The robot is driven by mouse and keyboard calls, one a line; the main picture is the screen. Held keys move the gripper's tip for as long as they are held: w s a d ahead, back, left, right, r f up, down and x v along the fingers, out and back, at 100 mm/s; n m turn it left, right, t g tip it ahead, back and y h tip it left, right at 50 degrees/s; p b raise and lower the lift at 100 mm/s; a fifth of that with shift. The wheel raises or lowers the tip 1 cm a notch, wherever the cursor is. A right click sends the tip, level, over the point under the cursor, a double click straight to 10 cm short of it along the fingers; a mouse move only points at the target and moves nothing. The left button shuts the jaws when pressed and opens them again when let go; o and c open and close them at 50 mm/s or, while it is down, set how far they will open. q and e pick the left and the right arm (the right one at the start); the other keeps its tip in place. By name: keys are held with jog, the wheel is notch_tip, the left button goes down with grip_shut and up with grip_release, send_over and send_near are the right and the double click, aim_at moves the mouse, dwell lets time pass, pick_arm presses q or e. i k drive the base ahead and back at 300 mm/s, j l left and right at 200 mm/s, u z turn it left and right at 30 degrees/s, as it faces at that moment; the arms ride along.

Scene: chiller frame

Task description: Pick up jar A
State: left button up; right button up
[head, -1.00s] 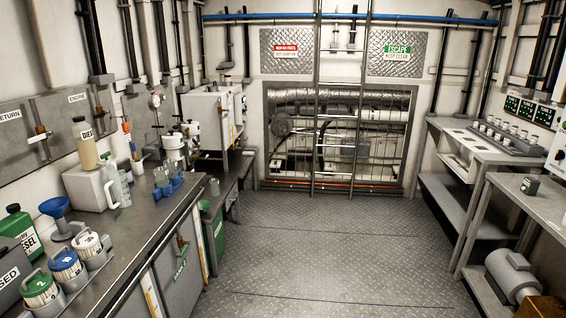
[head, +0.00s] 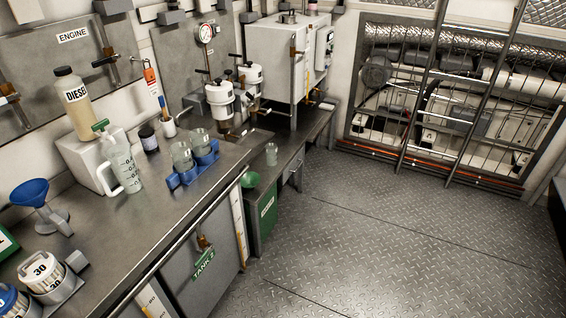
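Two clear glass jars stand in a blue holder (head: 187,180) on the left bench, a left jar (head: 181,157) and a right jar (head: 201,144). Another clear glass jar (head: 271,155) stands alone on the lower bench beyond. I can read no letter on any of them, so I cannot tell which is jar A. A small dark jar with a pale label (head: 149,139) stands behind the holder, close to the wall. Neither of my grippers is in view.
A measuring jug (head: 121,165), a diesel bottle (head: 74,104) on a white block, and a blue funnel (head: 34,194) stand on the bench (head: 130,228). White filter units (head: 219,106) hang behind the jars. The floor to the right is clear.

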aim_at(272, 155)
jog(key=i+l+u, duration=0.25)
jog(key=i+l, duration=0.8)
